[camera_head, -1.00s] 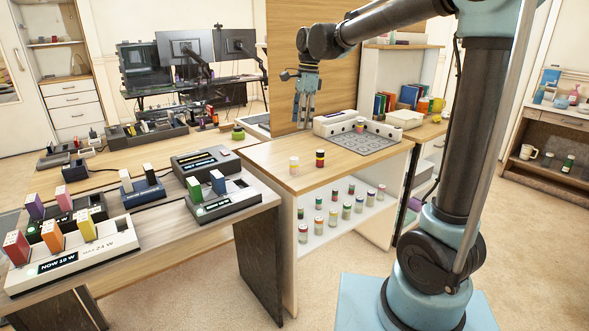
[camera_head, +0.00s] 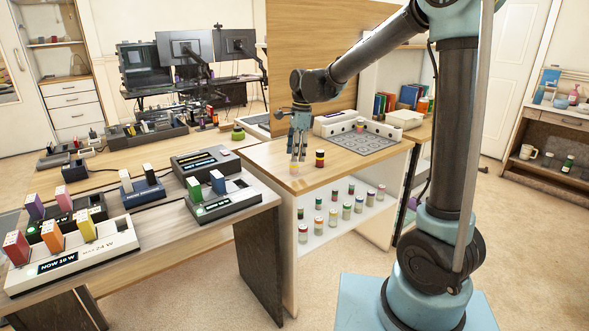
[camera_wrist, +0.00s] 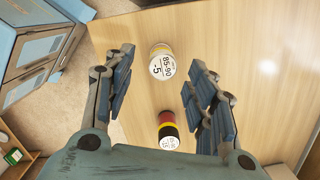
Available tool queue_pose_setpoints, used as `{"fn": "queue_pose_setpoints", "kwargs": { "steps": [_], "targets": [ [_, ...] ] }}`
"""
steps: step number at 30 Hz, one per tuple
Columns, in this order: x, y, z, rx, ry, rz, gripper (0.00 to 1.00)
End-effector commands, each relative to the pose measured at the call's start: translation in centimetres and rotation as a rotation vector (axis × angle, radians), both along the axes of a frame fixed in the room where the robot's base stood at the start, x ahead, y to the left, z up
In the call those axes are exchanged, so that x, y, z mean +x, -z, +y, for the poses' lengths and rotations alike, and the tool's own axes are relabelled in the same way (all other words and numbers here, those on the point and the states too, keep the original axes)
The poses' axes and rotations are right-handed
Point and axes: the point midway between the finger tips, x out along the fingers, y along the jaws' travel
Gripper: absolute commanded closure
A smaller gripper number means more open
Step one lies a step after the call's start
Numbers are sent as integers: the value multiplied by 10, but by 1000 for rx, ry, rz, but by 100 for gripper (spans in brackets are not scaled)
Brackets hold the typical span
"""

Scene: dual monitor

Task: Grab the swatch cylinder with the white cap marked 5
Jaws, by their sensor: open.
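The swatch cylinder with the white cap (camera_wrist: 161,66) stands upright on the wooden counter, its cap reading "85-90" and "-5" in the wrist view. Yellow shows at its edge. My gripper (camera_wrist: 160,75) is open, with one finger on either side of this cylinder in the picture; contact is not visible. In the head view my gripper (camera_head: 299,152) hangs fingers-down over the counter's front left, partly hiding the cylinder (camera_head: 294,168). A second cylinder (camera_wrist: 167,125), banded red, yellow and black, stands close by; its white cap's mark is too small to read. It also shows in the head view (camera_head: 320,159).
A wooden counter (camera_head: 345,171) carries a white box (camera_head: 335,122) and a grey mat (camera_head: 365,143) behind the cylinders. Several more cylinders stand on the shelf below (camera_head: 325,232). A tall wooden panel (camera_head: 330,60) rises behind the arm.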

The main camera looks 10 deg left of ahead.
Motion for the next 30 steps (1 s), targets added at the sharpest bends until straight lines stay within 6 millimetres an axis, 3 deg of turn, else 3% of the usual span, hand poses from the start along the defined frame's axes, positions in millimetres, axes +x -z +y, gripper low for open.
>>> {"fn": "queue_pose_setpoints", "kwargs": {
  "steps": [12, 21, 22, 28, 30],
  "targets": [
    [1, 46, 7, 0, -1, 0, 49],
    [0, 51, 7, 0, 0, 0, 49],
    [0, 51, 7, 0, 0, 0, 51],
    [1, 50, 7, 0, 0, 0, 95],
    [1, 50, 7, 0, 0, 0, 95]
  ]
}}
